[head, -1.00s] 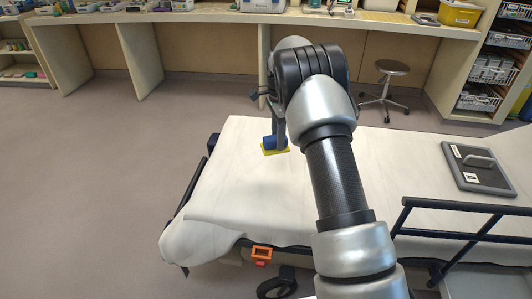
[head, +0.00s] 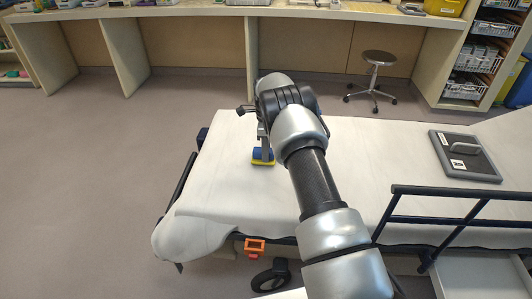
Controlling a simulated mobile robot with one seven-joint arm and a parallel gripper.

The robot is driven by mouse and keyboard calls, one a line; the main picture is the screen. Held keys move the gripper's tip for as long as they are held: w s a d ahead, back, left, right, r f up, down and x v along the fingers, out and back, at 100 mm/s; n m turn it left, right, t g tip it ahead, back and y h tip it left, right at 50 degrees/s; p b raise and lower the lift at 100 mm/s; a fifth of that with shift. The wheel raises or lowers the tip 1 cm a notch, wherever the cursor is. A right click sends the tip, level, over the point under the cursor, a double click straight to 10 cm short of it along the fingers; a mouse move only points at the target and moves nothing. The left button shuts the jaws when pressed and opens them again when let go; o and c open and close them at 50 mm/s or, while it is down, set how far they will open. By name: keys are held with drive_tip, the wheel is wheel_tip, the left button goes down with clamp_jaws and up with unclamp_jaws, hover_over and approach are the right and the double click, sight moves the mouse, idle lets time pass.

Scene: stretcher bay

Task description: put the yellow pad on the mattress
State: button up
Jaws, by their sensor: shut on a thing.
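The yellow pad (head: 262,164) shows as a thin yellow edge under a blue block-like part (head: 263,154), at the left end of the white mattress (head: 225,185). My gripper (head: 263,147) points down from the end of my arm and is shut on the blue part on top of the pad. The pad looks level and at or very near the mattress surface; I cannot tell whether it touches. My arm hides part of the gripper and the middle of the mattress.
A dark grey case-like board (head: 465,157) with a handle lies on the mattress at the right. A dark blue side rail (head: 450,192) stands along the near right edge. A stool (head: 376,75) and a long counter (head: 200,12) are behind. The mattress around the pad is clear.

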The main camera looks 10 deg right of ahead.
drive_tip(key=shift+f, duration=0.2)
drive_tip(key=shift+f, duration=0.3)
drive_tip(key=o, duration=0.9)
drive_tip(key=shift+r, duration=0.1)
